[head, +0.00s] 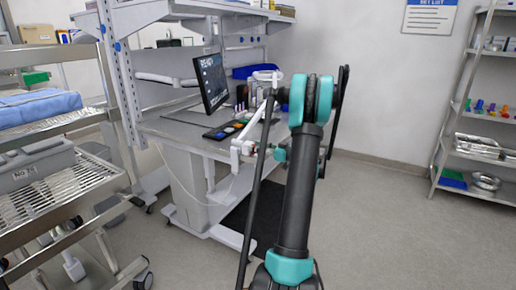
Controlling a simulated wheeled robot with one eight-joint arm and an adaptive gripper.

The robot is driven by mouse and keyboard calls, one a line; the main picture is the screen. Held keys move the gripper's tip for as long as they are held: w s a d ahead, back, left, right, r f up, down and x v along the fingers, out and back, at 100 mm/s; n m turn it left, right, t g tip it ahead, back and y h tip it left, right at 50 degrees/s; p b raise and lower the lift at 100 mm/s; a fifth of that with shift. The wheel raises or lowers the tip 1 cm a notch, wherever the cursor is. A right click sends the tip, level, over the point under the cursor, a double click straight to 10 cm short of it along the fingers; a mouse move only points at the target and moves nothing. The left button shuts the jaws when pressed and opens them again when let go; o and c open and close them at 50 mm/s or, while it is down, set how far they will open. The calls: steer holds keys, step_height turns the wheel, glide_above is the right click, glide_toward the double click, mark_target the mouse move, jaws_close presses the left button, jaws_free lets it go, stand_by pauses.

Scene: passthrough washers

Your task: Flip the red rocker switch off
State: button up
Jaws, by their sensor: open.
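I cannot make out a red rocker switch in the head view. A grey workstation bench (185,138) stands ahead, with a dark monitor (211,80) on it. Teal parts of my arm also show beside the bench edge. My gripper cannot be made out; the arm and nearby white parts cover that area.
A wire rack cart (60,205) with a grey bin (38,168) stands close on the left. A metal shelf unit (463,150) stands at the far right. The floor (395,225) right of my arm is clear.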

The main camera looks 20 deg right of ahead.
jaws_close()
steer(key=shift+s+d+f+t+y, duration=0.1)
steer(key=shift+f+t+y, duration=0.2)
steer(key=shift+t+y, duration=0.4)
steer(key=shift+s+d+f+t+y, duration=0.1)
steer(key=shift+f+t+y, duration=0.15)
steer(key=shift+t+y, duration=0.4)
jaws_free()
steer(key=shift+a, duration=0.1)
steer(key=v, duration=1.2)
steer(key=shift+s, duration=0.1)
